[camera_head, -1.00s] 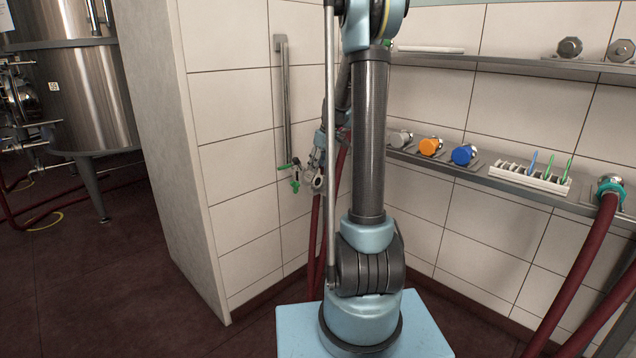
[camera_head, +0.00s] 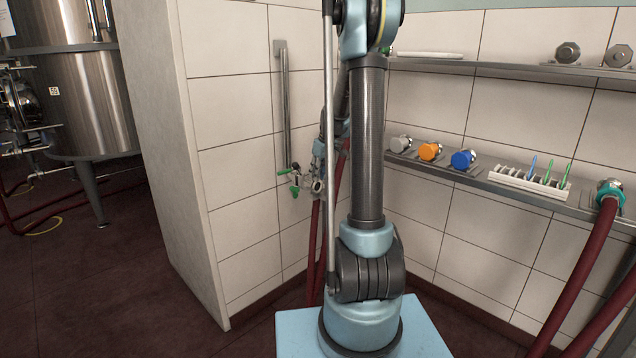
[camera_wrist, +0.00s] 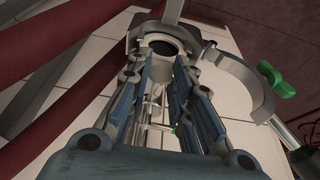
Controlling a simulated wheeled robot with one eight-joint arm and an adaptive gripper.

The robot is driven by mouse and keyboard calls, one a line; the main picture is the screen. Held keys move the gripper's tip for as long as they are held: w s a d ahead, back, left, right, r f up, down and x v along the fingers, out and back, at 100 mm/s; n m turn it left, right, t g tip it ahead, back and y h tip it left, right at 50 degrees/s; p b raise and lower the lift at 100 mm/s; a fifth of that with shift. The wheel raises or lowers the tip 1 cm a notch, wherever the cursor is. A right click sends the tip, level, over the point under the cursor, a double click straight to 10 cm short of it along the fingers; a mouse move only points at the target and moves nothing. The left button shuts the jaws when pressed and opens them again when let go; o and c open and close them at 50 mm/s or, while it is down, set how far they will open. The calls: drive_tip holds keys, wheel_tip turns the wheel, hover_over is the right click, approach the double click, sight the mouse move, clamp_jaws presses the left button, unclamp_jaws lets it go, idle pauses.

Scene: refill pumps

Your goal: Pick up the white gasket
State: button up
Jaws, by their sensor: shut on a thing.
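My gripper (camera_wrist: 166,66) shows in the wrist view with its blue-padded fingers reaching to a pale ring-shaped thing (camera_wrist: 158,33) with a dark round opening. The fingers are shut on it at their tips. I cannot tell whether this ring is the white gasket or part of a pipe end. An open metal clamp half (camera_wrist: 262,90) with a green wing nut (camera_wrist: 277,79) curves beside it on the right. In the head view, the gripper is mostly hidden behind my arm.
Green-handled fittings (camera_head: 294,188) hang by the tiled wall. A white rack (camera_head: 528,186) with blue and green upright pieces stands on the lower shelf (camera_head: 490,182), beside grey, orange and blue caps. Dark red hoses (camera_head: 575,285) hang at the right.

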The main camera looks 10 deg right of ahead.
wheel_tip(320, 180, up, 10)
idle(0.6)
idle(0.9)
